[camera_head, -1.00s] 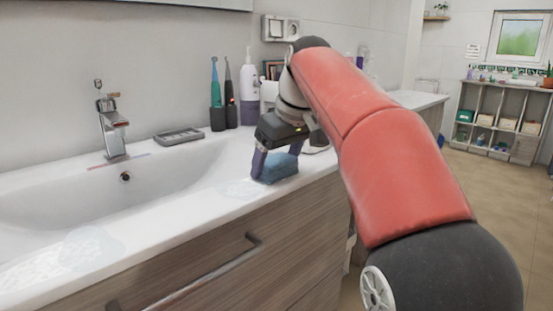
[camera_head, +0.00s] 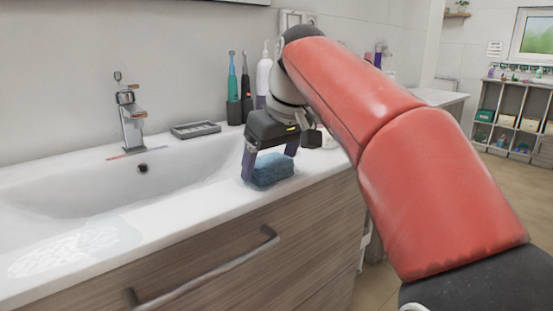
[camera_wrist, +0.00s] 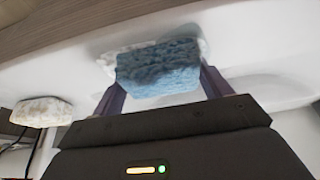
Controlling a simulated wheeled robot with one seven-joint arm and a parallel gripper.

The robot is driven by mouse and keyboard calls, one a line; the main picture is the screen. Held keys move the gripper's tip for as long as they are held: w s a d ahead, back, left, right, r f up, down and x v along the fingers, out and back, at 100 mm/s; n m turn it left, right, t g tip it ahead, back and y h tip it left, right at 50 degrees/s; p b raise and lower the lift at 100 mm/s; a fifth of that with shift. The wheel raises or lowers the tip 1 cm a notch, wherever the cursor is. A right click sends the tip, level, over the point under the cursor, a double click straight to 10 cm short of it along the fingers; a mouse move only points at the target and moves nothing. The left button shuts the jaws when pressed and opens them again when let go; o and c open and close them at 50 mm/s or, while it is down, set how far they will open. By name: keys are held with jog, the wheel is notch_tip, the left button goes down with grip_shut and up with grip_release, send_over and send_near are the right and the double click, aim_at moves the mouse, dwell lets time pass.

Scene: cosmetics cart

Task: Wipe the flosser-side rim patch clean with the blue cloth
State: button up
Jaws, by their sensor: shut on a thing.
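My gripper (camera_head: 269,166) is shut on the blue cloth (camera_head: 272,173), a thick folded pad between its two purple fingers. In the head view the cloth rests on or just above the white front rim of the basin (camera_head: 215,197), near its right end. In the wrist view the cloth (camera_wrist: 158,72) sits over a pale whitish patch (camera_wrist: 106,60) that shows at its edges; the cloth hides the rest. A second pale patch (camera_head: 75,250) lies on the rim at the lower left, away from the gripper.
A tap (camera_head: 131,120) and a grey soap tray (camera_head: 195,129) stand behind the basin. Toothbrush-like devices (camera_head: 240,90) and a white bottle (camera_head: 264,75) stand behind my gripper. A fuzzy white item (camera_wrist: 40,112) shows in the wrist view.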

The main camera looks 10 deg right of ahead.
jog(key=shift+s+a+f, duration=0.1)
jog(key=shift+s+a, duration=0.45)
jog(key=shift+a, duration=0.25)
jog(key=shift+s+a, duration=0.55)
jog(key=shift+a, duration=0.2)
jog(key=shift+w+d+p, duration=0.4)
jog(key=shift+w+d, duration=0.25)
jog(key=shift+d, duration=0.3)
jog(key=shift+w+d+p, duration=0.4)
jog(key=shift+w+d, duration=0.25)
jog(key=shift+d, duration=0.25)
jog(key=shift+w+d, duration=0.45)
jog(key=shift+d, duration=0.3)
jog(key=shift+w+d, duration=0.5)
jog(key=shift+d, duration=0.2)
jog(key=shift+w+d, duration=0.45)
jog(key=shift+d, duration=0.3)
jog(key=shift+s+a, duration=0.9)
jog(key=shift+a, duration=0.45)
jog(key=shift+s+a, duration=0.85)
jog(key=shift+a, duration=0.5)
jog(key=shift+s+a, duration=0.9)
jog(key=shift+a, duration=0.45)
jog(key=shift+w+d, duration=0.9)
jog(key=shift+d, duration=0.45)
jog(key=shift+w+d, duration=0.9)
jog(key=shift+d, duration=0.45)
jog(key=shift+w+d, duration=0.9)
jog(key=shift+d, duration=0.45)
notch_tip(320, 180, up, 7)
